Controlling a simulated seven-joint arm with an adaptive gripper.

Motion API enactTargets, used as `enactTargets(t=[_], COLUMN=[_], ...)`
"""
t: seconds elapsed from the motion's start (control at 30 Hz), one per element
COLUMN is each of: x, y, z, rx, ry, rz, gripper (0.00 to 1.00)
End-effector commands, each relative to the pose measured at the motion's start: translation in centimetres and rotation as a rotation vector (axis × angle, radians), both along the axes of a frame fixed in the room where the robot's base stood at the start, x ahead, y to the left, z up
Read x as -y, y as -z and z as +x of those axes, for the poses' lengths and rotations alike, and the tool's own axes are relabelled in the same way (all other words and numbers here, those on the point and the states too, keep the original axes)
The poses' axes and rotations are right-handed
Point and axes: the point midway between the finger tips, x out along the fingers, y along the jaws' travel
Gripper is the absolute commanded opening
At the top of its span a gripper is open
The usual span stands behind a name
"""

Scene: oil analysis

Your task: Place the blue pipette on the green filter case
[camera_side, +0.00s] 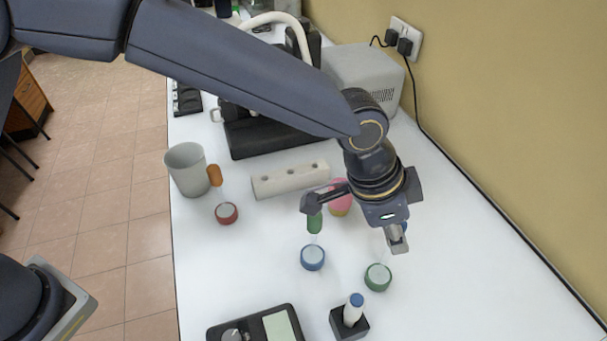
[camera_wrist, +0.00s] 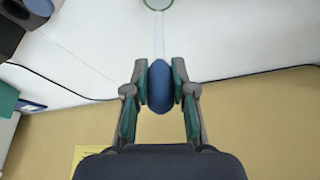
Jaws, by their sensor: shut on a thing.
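My gripper (camera_side: 398,238) is shut on the blue pipette. In the wrist view, its fingers (camera_wrist: 159,88) pinch the dark blue bulb (camera_wrist: 159,85), and a clear stem runs from it toward the green filter case (camera_wrist: 158,4), cut off at the top edge. In the side view, the green filter case (camera_side: 378,278) is a short round case with a pale top, standing on the white table below my gripper. The bulb is mostly hidden behind the fingers there. The faint stem points down toward the case; I cannot tell whether the tip touches it.
A blue case (camera_side: 312,258) with a green pipette (camera_side: 314,222) above it stands left. A black holder with a blue-capped vial (camera_side: 352,311) is in front. A red case (camera_side: 227,213), grey mug (camera_side: 187,170) and white rack (camera_side: 290,180) stand farther left. The right table side is clear.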

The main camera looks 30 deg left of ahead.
Motion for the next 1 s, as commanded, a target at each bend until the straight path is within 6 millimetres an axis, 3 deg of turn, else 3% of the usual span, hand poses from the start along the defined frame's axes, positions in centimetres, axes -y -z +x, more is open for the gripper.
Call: enactTargets(t=[0.23, 0.6, 0.63, 0.7, 0.87, 1.0], x=[0.2, 0.2, 0.2, 0.2, 0.2, 0.2], y=[3.3, 3.8, 3.8, 3.8, 3.8, 3.8], z=[0.2, 0.2, 0.2, 0.2, 0.2, 0.2], rx=[-0.002, -0.002, -0.001, -0.001, -0.001, -0.001], ry=[0.001, 0.000, 0.000, 0.000, 0.000, 0.000], rz=[0.002, 0.001, 0.001, 0.001, 0.001, 0.001], gripper=[0.08, 0.08, 0.26, 0.33, 0.50, 0.50])
